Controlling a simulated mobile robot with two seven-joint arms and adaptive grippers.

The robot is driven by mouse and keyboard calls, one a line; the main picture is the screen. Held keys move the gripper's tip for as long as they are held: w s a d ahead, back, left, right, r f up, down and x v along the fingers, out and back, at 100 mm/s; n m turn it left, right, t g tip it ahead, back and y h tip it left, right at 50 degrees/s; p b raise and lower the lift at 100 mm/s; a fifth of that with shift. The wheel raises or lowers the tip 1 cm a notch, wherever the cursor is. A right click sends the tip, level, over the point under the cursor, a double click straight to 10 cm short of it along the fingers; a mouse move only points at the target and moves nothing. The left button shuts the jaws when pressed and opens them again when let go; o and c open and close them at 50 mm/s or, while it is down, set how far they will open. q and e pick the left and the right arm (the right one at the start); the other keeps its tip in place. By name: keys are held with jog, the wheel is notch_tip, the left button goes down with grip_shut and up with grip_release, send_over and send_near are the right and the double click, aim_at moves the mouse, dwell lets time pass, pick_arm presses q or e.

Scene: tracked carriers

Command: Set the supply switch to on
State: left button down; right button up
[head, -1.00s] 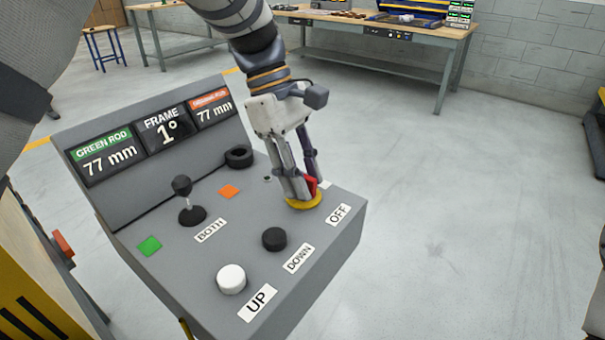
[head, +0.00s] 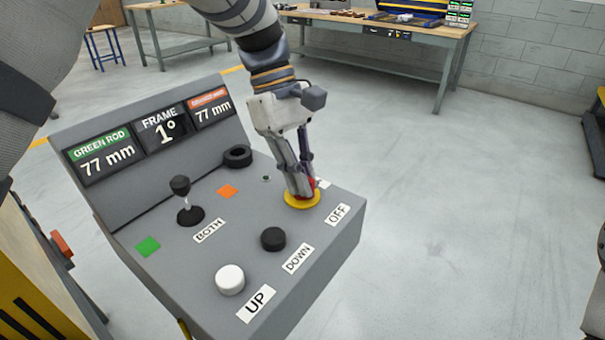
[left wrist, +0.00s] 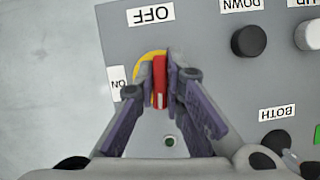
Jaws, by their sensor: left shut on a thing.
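The supply switch has a round yellow base (head: 302,202) and a red handle (left wrist: 160,80), on the right part of the grey sloped panel. My left gripper (head: 302,193) comes down on it from above. In the left wrist view the two fingertips of that gripper (left wrist: 164,86) are closed on the sides of the red handle. The handle lies along the picture's vertical there. An OFF label (left wrist: 151,13) is above it and an ON label (left wrist: 118,82) is to its left, partly hidden by a finger. My right gripper is not in view.
The panel (head: 150,260) also bears a black button (head: 273,239), a white button (head: 230,280), a joystick (head: 185,200), a black ring-like knob (head: 237,157) and a small dark lamp (left wrist: 170,140). Displays read 77 mm, 1° and 77 mm.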

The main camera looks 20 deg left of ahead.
pick_arm(q)
jog(key=m+g+y, duration=0.1)
jog(key=m, duration=0.3)
jog(key=shift+f+m, duration=0.1)
jog(key=shift+m, duration=0.2)
jog(key=m+y, duration=0.1)
jog(key=m, duration=0.1)
jog(key=m+g+b, duration=0.1)
jog(key=m, duration=0.1)
jog(key=shift+m+y, duration=0.3)
jog(key=shift+y, duration=0.1)
jog(key=m+y, duration=0.1)
jog(key=m, duration=0.2)
jog(key=shift+m+y, duration=0.8)
jog(key=shift+m, duration=1.2)
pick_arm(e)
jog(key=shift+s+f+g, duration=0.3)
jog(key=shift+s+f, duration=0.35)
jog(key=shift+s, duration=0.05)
pick_arm(q)
jog(key=c, duration=1.7)
grip_release()
notch_tip(320, 180, up, 10)
jog(key=shift+r, duration=0.1)
